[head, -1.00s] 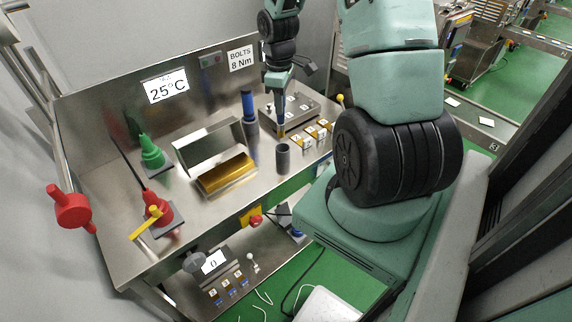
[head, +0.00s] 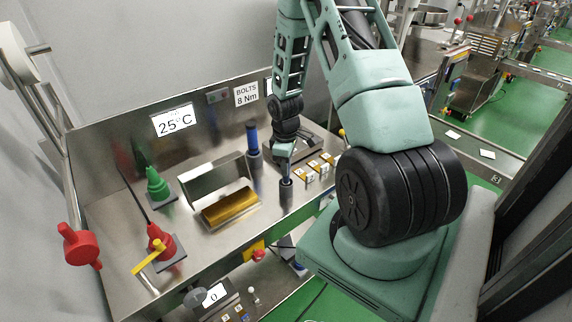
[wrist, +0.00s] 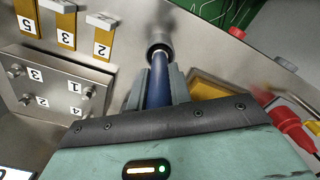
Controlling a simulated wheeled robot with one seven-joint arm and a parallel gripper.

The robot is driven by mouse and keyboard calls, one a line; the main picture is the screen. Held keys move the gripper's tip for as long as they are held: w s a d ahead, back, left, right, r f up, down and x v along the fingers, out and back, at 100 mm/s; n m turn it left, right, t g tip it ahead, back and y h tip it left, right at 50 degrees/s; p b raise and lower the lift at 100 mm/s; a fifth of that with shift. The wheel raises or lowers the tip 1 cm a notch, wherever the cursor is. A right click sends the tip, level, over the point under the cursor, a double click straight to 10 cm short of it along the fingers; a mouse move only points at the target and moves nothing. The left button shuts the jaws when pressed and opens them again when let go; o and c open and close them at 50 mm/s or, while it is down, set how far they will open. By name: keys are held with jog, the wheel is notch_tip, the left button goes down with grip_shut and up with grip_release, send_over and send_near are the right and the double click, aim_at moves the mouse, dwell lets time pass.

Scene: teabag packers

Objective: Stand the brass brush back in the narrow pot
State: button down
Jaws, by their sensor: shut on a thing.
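The brush shows as a blue handle (wrist: 158,84) in the wrist view, upright between the two fingers of my gripper (wrist: 157,93). My gripper is shut on it. The narrow pot (wrist: 160,40) is a grey cylinder just beyond the fingertips, and the brush's far end is at its mouth. How deep it sits inside is hidden, and no brass bristles show. In the head view my gripper (head: 286,170) is directly above the pot (head: 286,194), close to its rim.
Another blue-handled tool (head: 252,138) stands in a grey holder behind. A bolted metal plate (wrist: 50,88) and numbered yellow blocks (head: 312,166) are close by. A brass roll (head: 230,206), green cone (head: 157,186) and red cone (head: 160,243) stand further left on the bench.

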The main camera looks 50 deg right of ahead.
jog(key=shift+f, duration=0.2)
jog(key=c, duration=1.3)
grip_release()
jog(key=shift+r, duration=0.1)
